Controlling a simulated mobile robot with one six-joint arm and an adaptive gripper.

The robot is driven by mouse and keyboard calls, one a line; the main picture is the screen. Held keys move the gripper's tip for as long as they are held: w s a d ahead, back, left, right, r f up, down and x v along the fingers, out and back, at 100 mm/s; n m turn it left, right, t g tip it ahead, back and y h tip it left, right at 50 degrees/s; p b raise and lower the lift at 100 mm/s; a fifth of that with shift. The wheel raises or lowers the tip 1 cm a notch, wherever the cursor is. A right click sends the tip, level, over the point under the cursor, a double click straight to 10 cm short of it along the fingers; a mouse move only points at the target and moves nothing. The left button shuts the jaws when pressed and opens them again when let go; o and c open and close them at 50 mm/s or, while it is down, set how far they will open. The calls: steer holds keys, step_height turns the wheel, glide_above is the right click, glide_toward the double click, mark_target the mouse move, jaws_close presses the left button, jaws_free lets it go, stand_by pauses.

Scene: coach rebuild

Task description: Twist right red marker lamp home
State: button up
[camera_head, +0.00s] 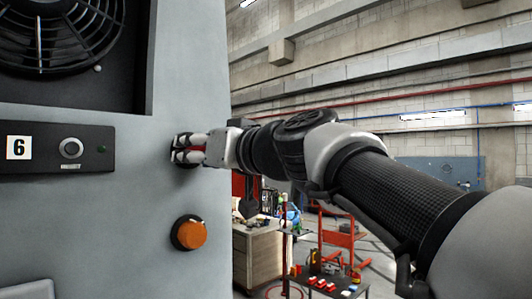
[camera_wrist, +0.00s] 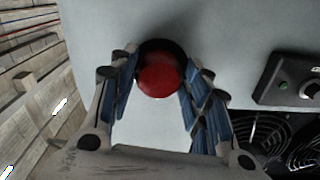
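The red marker lamp (camera_wrist: 160,82) is a round red dome on a dark base, set on the grey panel. It sits midway between the fingers of my gripper (camera_wrist: 161,72) in the wrist view. The blue-grey pads flank the dome on both sides and look to be against its edges; the fine contact is hard to see. In the camera_head view my gripper (camera_head: 184,149) reaches the panel from the right. Only a sliver of the red lamp (camera_head: 198,149) shows there between the finger parts; the rest is hidden.
An orange lamp (camera_head: 191,234) on a dark base sits below on the same panel (camera_head: 120,225). To the left are a black control plate (camera_head: 100,160) marked 6 and a fan (camera_head: 50,40). A workbench (camera_head: 258,250) and red stand (camera_head: 340,235) are in the background.

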steer(key=c, duration=0.5)
steer(key=shift+m, duration=0.3)
steer(key=m, duration=1.1)
steer(key=shift+s+a+r, duration=0.1)
steer(key=shift+r, duration=0.05)
steer(key=shift+m+p, duration=0.3)
steer(key=o, duration=1.1)
